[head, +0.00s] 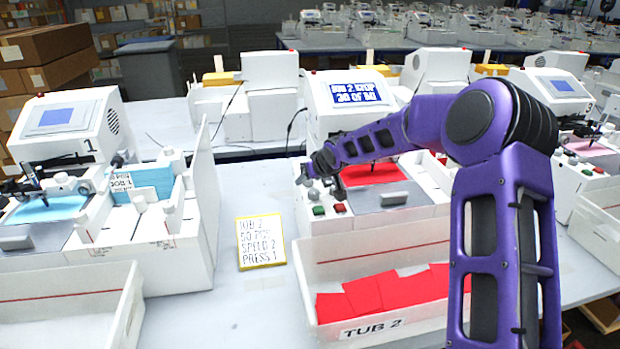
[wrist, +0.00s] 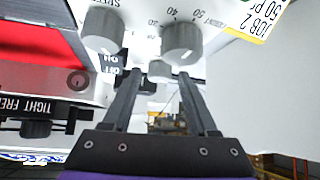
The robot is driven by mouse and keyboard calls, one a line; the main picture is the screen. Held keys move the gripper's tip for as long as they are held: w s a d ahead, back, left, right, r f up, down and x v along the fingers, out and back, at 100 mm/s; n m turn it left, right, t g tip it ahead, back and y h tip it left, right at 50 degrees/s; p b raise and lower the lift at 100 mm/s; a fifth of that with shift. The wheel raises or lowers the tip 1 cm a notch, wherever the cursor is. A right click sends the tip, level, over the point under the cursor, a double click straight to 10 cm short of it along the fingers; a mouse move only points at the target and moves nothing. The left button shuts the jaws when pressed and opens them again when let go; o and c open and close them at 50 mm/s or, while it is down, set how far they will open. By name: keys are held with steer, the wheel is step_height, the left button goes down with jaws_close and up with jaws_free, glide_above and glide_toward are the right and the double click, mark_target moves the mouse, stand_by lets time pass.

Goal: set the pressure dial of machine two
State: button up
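Machine two (head: 318,115) stands mid-picture in the head view, its screen (head: 357,91) showing job 2 stopped at 30. My gripper (head: 308,176) is at the left side of its front deck. In the wrist view my gripper (wrist: 160,74) is open, with a smaller light knob (wrist: 160,69) showing between the fingertips; contact cannot be told. Two larger grey knobs stand beyond: one near a speed label (wrist: 102,30), one beside a numbered scale (wrist: 181,40). No pressure label is readable.
Green (head: 319,210) and red (head: 340,208) buttons sit on the front deck near my gripper. Tub 2 (head: 425,322), holding red cards (head: 385,292), stands in front. Machine one (head: 70,125) is at the left. The table between the machines is mostly clear.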

steer(key=shift+o, duration=0.3)
steer(key=shift+r, duration=0.1)
steer(key=shift+s+d+r, duration=0.15)
steer(key=shift+r, duration=0.05)
steer(key=v, duration=1.6)
steer(key=shift+s+r, duration=0.25)
steer(key=shift+s, duration=0.05)
steer(key=shift+d, duration=0.1)
